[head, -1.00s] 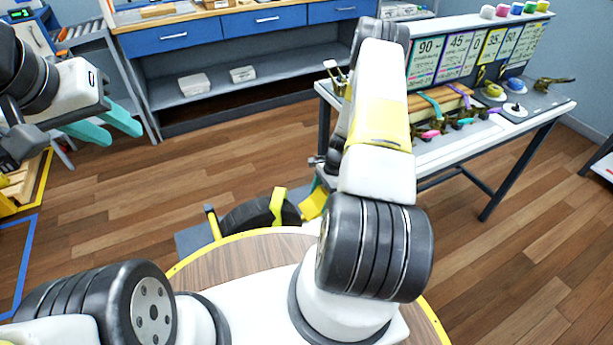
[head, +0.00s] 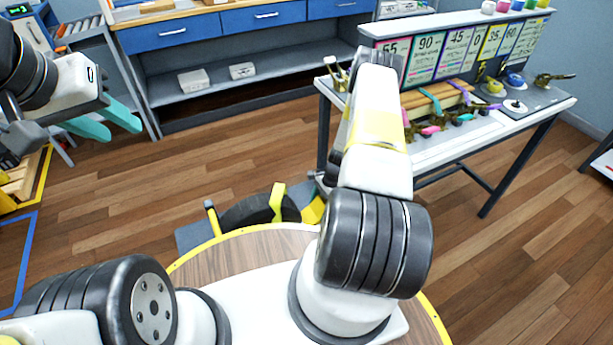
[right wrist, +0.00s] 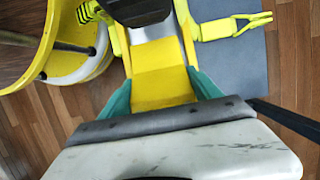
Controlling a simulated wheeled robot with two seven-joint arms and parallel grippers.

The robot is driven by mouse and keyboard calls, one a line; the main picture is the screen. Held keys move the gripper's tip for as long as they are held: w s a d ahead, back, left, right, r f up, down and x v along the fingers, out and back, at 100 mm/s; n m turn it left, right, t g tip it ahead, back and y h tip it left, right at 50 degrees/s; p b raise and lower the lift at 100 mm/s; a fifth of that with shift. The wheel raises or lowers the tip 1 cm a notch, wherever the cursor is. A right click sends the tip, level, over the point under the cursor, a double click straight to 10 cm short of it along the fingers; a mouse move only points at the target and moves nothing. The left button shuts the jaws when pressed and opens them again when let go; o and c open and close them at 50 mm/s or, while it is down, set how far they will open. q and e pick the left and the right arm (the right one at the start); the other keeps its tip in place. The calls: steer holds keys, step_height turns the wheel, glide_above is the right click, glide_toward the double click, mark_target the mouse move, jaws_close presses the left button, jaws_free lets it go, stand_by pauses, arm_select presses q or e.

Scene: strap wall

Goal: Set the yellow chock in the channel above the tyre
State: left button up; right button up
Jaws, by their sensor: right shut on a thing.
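The yellow chock (right wrist: 163,84) sits between the two teal fingers of my right gripper (right wrist: 160,92) in the right wrist view, and the gripper is shut on it. The black tyre (head: 246,214) stands low on the floor beyond my base, between yellow uprights (head: 278,202). In the right wrist view, part of the tyre (right wrist: 140,9) shows past the chock's far end, with a pale grey strip between yellow side pieces. Whether the chock touches these is unclear. In the head view my right arm hides its gripper. My left gripper (head: 103,128) is away at the left, teal fingers apart and empty.
A grey mat (right wrist: 232,62) lies under the tyre stand. A workbench (head: 440,150) with straps and number cards stands at the right. A blue-drawer bench (head: 235,60) stands at the back. Open wooden floor lies left of the stand.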

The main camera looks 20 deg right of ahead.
steer(key=shift+f, duration=1.4)
steer(key=shift+a+x, duration=0.25)
steer(key=shift+x, duration=0.85)
steer(key=shift+a+x, duration=0.2)
steer(key=shift+x, duration=0.9)
steer(key=shift+s+a+f, duration=0.15)
steer(key=shift+a+f, duration=0.1)
steer(key=shift+a, duration=0.35)
